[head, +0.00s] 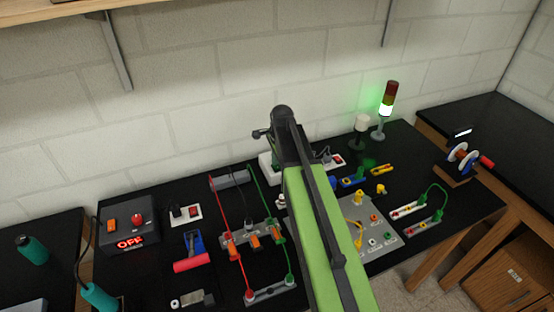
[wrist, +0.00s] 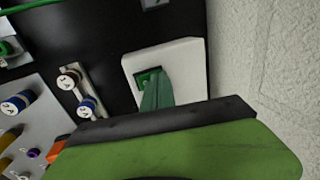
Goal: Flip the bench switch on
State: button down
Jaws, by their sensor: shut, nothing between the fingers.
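A white switch housing (wrist: 190,62) lies on the black bench top in the wrist view, with a small green rocker (wrist: 145,77) set in it. My gripper (wrist: 155,82) is shut and empty, its dark green fingers over the housing and at the rocker. I cannot tell whether they touch it, and they hide part of it. In the head view the white housing (head: 265,163) is at the back of the bench, mostly hidden by my gripper (head: 275,150) and arm. The rocker's position is not clear.
A box with a red OFF display (head: 130,242) stands at the left. A white socket plate with a red switch (head: 194,212) is beside it. A stack light (head: 386,108) glows green. A grey panel (head: 380,240) and wired modules crowd the bench; the wall is close behind.

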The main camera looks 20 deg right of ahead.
jog(key=shift+s+d, duration=0.1)
jog(key=shift+d, duration=0.1)
jog(key=shift+s+a+r, duration=0.1)
jog(key=shift+s+a, duration=0.05)
jog(key=shift+s, duration=0.55)
jog(key=w+p+v, duration=0.1)
jog(key=p+v, duration=1.2)
jog(key=p, duration=0.1)
jog(key=shift+w+r, duration=0.15)
jog(key=shift+r, duration=0.45)
